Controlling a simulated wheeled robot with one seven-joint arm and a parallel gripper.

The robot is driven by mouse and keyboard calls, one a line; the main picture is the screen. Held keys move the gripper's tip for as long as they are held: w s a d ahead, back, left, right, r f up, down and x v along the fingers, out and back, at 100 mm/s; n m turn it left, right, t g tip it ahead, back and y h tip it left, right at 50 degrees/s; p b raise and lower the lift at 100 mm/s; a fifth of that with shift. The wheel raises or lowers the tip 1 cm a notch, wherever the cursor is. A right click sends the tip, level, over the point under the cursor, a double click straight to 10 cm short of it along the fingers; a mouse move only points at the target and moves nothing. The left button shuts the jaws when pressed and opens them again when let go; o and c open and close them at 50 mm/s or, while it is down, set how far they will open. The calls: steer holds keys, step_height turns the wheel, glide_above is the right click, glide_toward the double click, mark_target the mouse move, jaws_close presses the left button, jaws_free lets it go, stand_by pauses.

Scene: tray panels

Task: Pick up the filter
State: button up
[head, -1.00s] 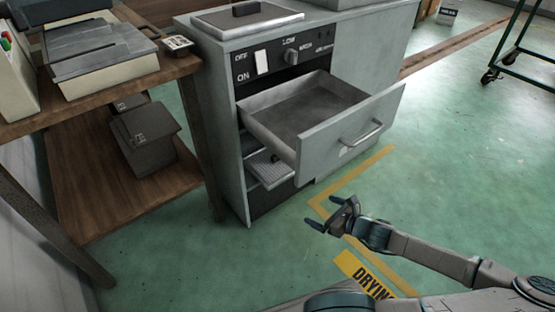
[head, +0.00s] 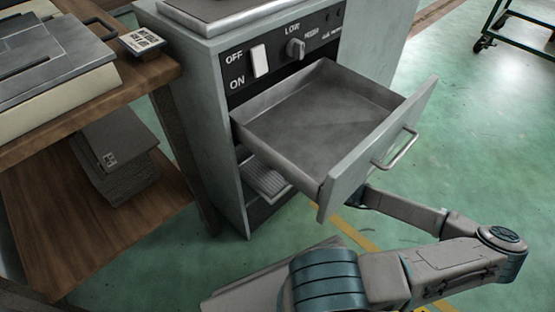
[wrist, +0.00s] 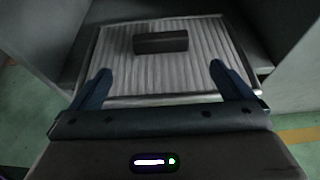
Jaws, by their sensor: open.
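The filter is a flat, ribbed grey panel (wrist: 200,65) with a pale frame and a dark block-shaped handle (wrist: 160,42) on top. It lies in the lower opening of the grey cabinet, below the pulled-out drawer. In the head view part of the filter (head: 268,178) shows under the drawer, and the rest is hidden. In the wrist view my gripper (wrist: 160,82) is open, its two blue fingers pointing at the filter on either side of the handle's line. The handle lies beyond the fingertips, with nothing between them. In the head view the drawer front hides my gripper.
The empty open drawer (head: 320,125) juts out above the filter and my forearm passes below its front.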

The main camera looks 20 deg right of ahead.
steer(key=b+x, duration=0.1)
steer(key=x, duration=0.4)
steer(key=shift+a+f+b, duration=0.15)
steer(key=shift+f+b, duration=0.05)
steer(key=shift+b, duration=0.15)
steer(key=shift+w+r+b+x, duration=0.1)
steer(key=shift+r+b+x, duration=0.1)
steer(key=shift+b+x, duration=0.65)
steer(key=shift+w+r+b+x, duration=0.15)
steer(key=shift+b+x, duration=0.25)
steer(key=shift+x, duration=0.9)
steer(key=shift+w+r+b+x, duration=0.1)
steer(key=shift+r+b+x, duration=0.15)
steer(key=shift+b+x, duration=0.6)
steer(key=shift+w, duration=0.1)
steer(key=c, duration=1)
